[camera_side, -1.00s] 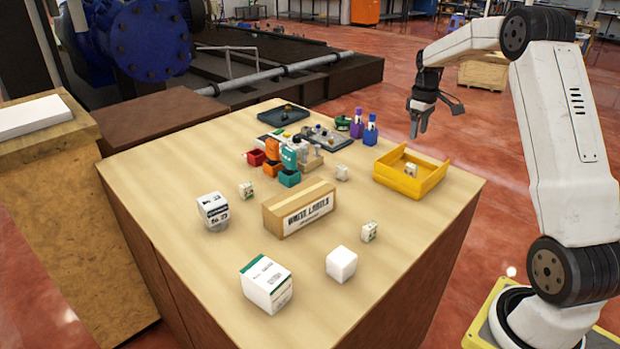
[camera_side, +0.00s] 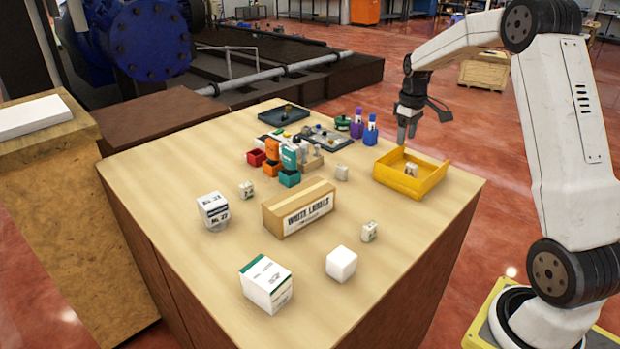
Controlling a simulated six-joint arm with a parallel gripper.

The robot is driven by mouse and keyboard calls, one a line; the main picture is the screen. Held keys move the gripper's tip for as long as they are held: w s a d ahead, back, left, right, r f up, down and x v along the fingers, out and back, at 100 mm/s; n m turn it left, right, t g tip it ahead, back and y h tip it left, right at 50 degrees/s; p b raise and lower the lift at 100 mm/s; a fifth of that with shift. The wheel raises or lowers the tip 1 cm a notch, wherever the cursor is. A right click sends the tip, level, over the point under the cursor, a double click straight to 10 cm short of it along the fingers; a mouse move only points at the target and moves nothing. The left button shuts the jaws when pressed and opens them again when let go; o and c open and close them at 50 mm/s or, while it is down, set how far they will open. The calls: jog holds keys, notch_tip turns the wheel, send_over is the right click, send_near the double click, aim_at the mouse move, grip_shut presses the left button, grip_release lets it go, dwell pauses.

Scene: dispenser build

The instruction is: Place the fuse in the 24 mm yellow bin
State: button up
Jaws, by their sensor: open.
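The yellow bin (camera_side: 405,186) stands at the right of the table, open at the top. A small white box with markings (camera_side: 411,170) lies inside it; I cannot tell whether it is the fuse. My gripper (camera_side: 405,138) is open, points down, and hangs above the bin's far left side. I see nothing clearly between its fingers. Similar small white boxes stand on the table, one near the right front (camera_side: 369,231), one left of centre (camera_side: 246,189) and one left of the bin (camera_side: 342,173).
A cardboard box marked "White Labels" (camera_side: 299,208) stands mid-table. Small coloured bins (camera_side: 289,178), dark trays (camera_side: 325,137) and blue and purple bottles (camera_side: 370,131) stand behind. The front right tabletop is clear.

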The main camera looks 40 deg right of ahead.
jog(key=s+a+f, duration=0.2)
jog(key=s+a, duration=0.2)
jog(key=a, duration=0.5)
jog(key=s+a+f+t, duration=0.1)
jog(key=s+a, duration=0.4)
jog(key=a, duration=0.5)
jog(key=s+a+f+t, duration=0.1)
jog(key=s+a+f, duration=0.2)
jog(key=a, duration=0.7)
jog(key=shift+s+a+f, duration=0.1)
jog(key=shift+s+f, duration=0.1)
jog(key=shift+s, duration=0.65)
